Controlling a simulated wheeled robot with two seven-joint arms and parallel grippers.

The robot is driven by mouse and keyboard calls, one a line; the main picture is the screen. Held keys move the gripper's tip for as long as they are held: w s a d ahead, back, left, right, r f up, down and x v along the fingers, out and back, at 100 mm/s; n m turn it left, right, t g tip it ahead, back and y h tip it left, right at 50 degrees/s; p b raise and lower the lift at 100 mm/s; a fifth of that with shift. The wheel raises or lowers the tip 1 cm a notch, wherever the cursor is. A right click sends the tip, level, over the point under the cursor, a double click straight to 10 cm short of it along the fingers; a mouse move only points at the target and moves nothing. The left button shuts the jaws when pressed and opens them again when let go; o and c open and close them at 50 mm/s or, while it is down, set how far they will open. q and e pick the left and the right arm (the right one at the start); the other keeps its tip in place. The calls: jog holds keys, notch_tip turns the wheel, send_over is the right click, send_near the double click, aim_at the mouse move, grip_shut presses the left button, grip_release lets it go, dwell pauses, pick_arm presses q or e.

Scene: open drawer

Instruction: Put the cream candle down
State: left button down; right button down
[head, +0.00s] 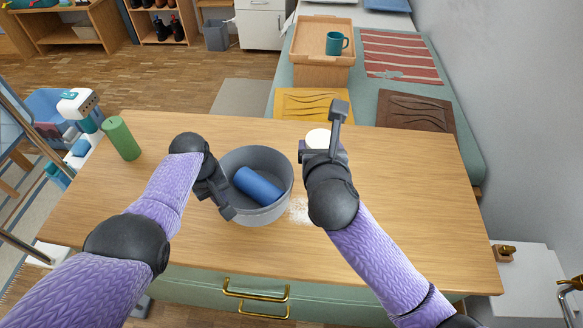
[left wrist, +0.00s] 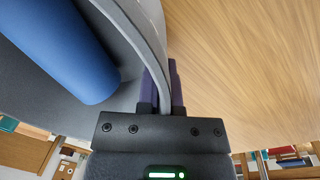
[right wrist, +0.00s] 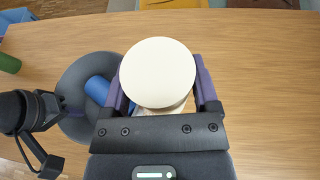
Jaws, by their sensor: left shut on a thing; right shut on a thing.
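The cream candle (head: 318,138) is a pale cylinder held upright between the fingers of my right gripper (head: 321,148). Its round top (right wrist: 158,72) fills the space between the fingers in the right wrist view. I cannot tell whether its base touches the table. A grey bowl (head: 276,212) stands on the wooden table (head: 400,215) to the left of the candle. My left gripper (head: 222,203) is shut on the bowl's rim, which passes between the fingers in the left wrist view (left wrist: 150,35). A blue cylinder (head: 258,186) lies inside the bowl.
A green cylinder (head: 122,138) stands at the table's left. White specks (head: 299,210) lie on the table right of the bowl. The table's right side is clear. A green drawer front with a brass handle (head: 256,297) is below the near edge.

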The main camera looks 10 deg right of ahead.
jog(key=w+a+r+n+y, duration=0.2)
jog(key=a+r, duration=0.1)
jog(key=a, duration=0.3)
jog(key=w+a+r+n+y, duration=0.2)
jog(key=a+r+y, duration=0.1)
jog(key=a, duration=0.2)
notch_tip(320, 180, down, 10)
jog(key=a, duration=0.1)
jog(key=shift+s+a, duration=0.15)
jog(key=shift+a, duration=0.2)
jog(key=shift+g, duration=0.3)
grip_release()
pick_arm(q)
jog(key=c, duration=0.7)
grip_release()
pick_arm(e)
jog(key=v, duration=1.2)
